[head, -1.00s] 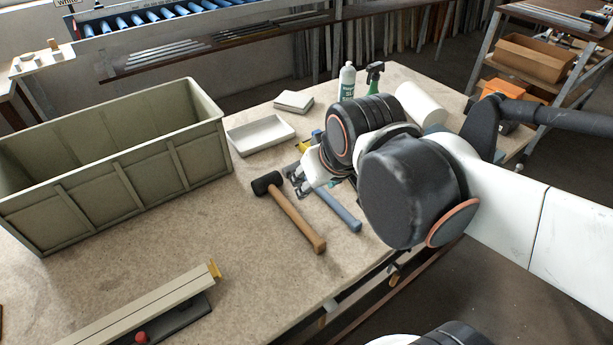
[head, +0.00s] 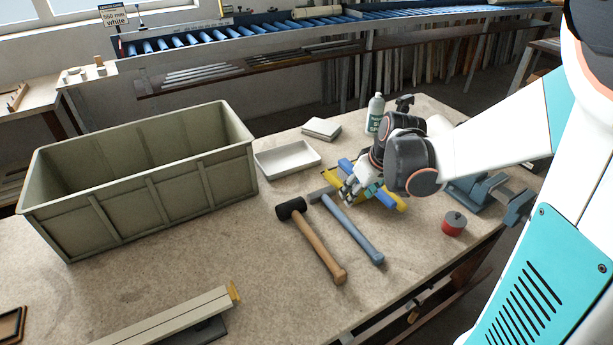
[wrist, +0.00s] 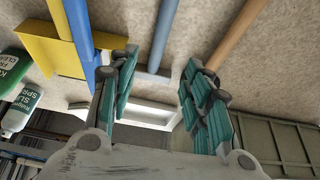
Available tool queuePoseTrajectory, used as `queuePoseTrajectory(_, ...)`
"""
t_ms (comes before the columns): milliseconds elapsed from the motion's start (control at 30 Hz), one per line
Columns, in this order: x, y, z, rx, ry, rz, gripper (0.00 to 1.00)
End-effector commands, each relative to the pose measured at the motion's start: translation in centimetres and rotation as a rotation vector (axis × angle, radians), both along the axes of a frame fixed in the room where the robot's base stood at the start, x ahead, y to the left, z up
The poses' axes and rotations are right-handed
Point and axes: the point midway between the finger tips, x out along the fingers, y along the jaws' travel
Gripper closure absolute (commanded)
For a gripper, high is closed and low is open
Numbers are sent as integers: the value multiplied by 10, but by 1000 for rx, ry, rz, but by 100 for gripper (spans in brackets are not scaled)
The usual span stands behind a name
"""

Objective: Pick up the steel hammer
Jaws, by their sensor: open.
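The steel hammer (head: 350,230) lies flat on the bench, with a grey head and a blue-grey handle pointing to the near right. My gripper (head: 350,190) is open and empty, just right of the hammer's head in the head view. In the wrist view the hammer (wrist: 165,35) shows beyond the gap between my open fingertips (wrist: 158,68), handle upward and head partly near the left finger. The gripper looks apart from it. A black-headed mallet (head: 316,245) with a wooden handle lies close to its left; its handle also shows in the wrist view (wrist: 235,32).
A yellow-and-blue tool (head: 394,201) lies right beside my gripper. A white tray (head: 288,170), a green-grey crate (head: 150,205) and a bottle (head: 375,115) stand behind or left.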

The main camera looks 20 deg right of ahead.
Motion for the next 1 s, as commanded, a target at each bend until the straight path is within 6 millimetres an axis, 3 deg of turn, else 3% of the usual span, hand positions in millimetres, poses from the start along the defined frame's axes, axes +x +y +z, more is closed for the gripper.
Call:
queuePoseTrajectory(433,26,4,-67,1,-1,4,55)
queuePoseTrajectory(767,34,6,-85,1,-1,3,55)
queuePoseTrajectory(1000,46,8,-115,1,-1,4,55)
